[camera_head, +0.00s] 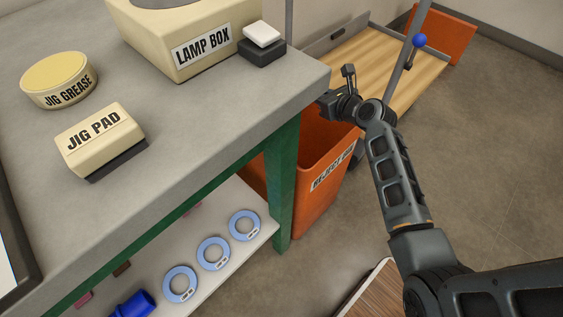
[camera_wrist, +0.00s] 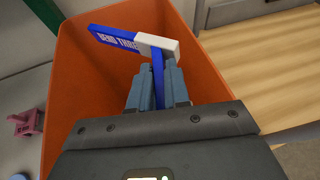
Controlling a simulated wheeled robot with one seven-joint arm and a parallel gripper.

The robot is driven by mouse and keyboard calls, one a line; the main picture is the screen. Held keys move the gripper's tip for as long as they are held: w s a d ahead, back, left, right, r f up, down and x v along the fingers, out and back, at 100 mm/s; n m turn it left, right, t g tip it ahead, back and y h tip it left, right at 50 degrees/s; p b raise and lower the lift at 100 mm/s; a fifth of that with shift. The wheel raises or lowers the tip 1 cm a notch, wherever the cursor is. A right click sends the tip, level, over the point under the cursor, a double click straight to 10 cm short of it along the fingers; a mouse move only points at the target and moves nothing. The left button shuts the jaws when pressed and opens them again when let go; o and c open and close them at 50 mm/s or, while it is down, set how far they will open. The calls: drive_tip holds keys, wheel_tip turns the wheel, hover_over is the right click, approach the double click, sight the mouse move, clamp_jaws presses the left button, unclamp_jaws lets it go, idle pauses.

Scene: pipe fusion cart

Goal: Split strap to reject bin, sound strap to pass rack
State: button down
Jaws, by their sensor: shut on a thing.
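My gripper (camera_head: 341,95) is past the bench corner, above the orange reject bin (camera_head: 325,190). In the wrist view my gripper (camera_wrist: 158,85) is shut on a blue strap (camera_wrist: 115,39) with a white end (camera_wrist: 157,43) and lettering on its blue part. A narrow blue piece runs down between the fingers. The strap is over the open mouth of the bin (camera_wrist: 85,85). I cannot tell whether it is split. In the head view the strap is hidden or too small to make out. I cannot identify a pass rack.
The bench (camera_head: 215,110) holds a lamp box (camera_head: 190,45), jig pad (camera_head: 98,140) and jig grease tin (camera_head: 58,80). Several blue rings (camera_head: 213,254) lie on the lower shelf. A green leg (camera_head: 284,190) stands beside the bin. A wooden-topped cart (camera_head: 375,60) is behind.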

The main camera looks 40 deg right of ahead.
drive_tip(key=shift+f+b, duration=2.1)
drive_tip(key=shift+b, duration=0.2)
drive_tip(key=shift+r, duration=0.1)
drive_tip(key=c, duration=1)
unclamp_jaws()
drive_tip(key=p+v, duration=0.2)
drive_tip(key=v, duration=0.5)
drive_tip(key=shift+s, duration=0.35)
drive_tip(key=shift+s+a, duration=0.1)
